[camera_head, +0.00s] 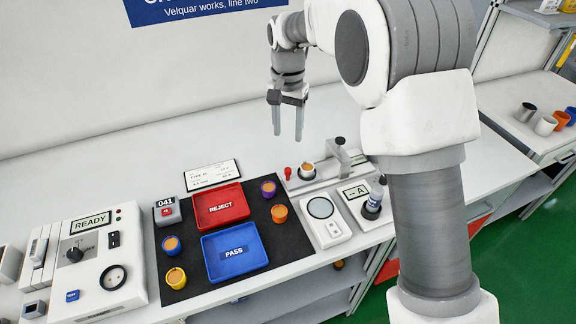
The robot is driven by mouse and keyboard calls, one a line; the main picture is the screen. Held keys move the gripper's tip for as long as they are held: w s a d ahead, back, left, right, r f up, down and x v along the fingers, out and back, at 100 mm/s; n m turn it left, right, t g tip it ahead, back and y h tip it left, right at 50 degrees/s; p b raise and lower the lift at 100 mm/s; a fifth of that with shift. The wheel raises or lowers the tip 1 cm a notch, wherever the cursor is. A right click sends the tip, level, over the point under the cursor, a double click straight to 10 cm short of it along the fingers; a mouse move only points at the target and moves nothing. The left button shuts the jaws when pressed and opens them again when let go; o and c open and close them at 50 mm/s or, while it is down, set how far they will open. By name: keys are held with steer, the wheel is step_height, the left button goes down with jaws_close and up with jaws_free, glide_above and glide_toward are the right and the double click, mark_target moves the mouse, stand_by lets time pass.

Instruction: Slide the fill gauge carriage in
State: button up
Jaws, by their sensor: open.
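The fill gauge (327,181) appears to be the low white device right of the black mat, with a grey upright bracket (342,156). A small pot with brown fill (307,171) sits at its left part. A red knob (288,173) stands at its left end; this may be the carriage handle, but the carriage is too small to make out clearly. My gripper (287,135) is open and empty, pointing down, high above the bench. In the picture it is above the red knob and apart from it.
A black mat (287,243) holds a red REJECT tray (245,211), a blue PASS tray (235,280) and several small pots. A READY panel (91,223) is left.

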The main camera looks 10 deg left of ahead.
mark_target(288, 169)
step_height(288, 169, down, 13)
steer(key=shift+r+b, duration=0.2)
steer(key=shift+b, duration=0.15)
jaws_close()
stand_by(1.3)
